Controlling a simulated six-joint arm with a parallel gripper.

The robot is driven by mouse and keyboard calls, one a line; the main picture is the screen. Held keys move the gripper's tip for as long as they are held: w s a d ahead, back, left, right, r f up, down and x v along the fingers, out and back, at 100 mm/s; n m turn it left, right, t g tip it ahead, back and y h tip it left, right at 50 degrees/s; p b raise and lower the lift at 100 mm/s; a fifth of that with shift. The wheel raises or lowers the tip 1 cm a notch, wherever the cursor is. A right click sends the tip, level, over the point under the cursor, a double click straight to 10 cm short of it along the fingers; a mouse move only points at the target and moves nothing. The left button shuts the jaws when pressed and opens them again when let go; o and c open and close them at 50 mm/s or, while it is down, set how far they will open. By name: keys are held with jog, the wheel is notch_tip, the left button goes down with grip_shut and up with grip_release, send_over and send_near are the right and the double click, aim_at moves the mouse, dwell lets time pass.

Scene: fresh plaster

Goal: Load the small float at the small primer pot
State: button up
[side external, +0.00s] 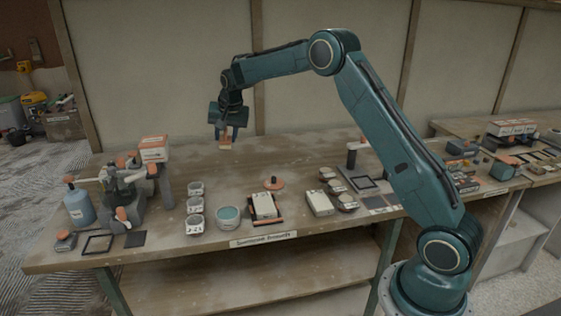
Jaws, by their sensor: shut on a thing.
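My gripper (228,136) is above the back part of the bench, pointing down. It is shut on a small block with an orange upper part and a pale lower edge, which looks like the small float (225,144). The held piece hangs clear of the bench top. A round tub with teal contents (228,217) stands near the bench's front edge, below the gripper in the picture. To its left, three small pale pots (194,206) stand in a column. I cannot tell from their labels which one is the small primer pot.
An orange disc with a knob (274,183) and a white box on a dark-and-orange tray (263,207) lie right of the tub. A blue bottle (80,207) and clustered tools crowd the left end. The bench (215,165) is bare under the gripper.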

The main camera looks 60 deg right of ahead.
jog(key=shift+c, duration=1.3)
jog(key=shift+s+a+f, duration=0.1)
jog(key=shift+a+f, duration=0.15)
jog(key=s+a+f+g, duration=0.1)
jog(key=s+a+f, duration=0.5)
jog(key=a+f, duration=0.3)
jog(key=shift+s+a+f+h, duration=0.15)
jog(key=shift+s+a+h, duration=0.15)
jog(key=shift+s+h, duration=0.1)
jog(key=shift+f, duration=0.15)
jog(key=shift+f, duration=2.8)
jog(key=shift+f, duration=0.45)
jog(key=shift+r, duration=0.15)
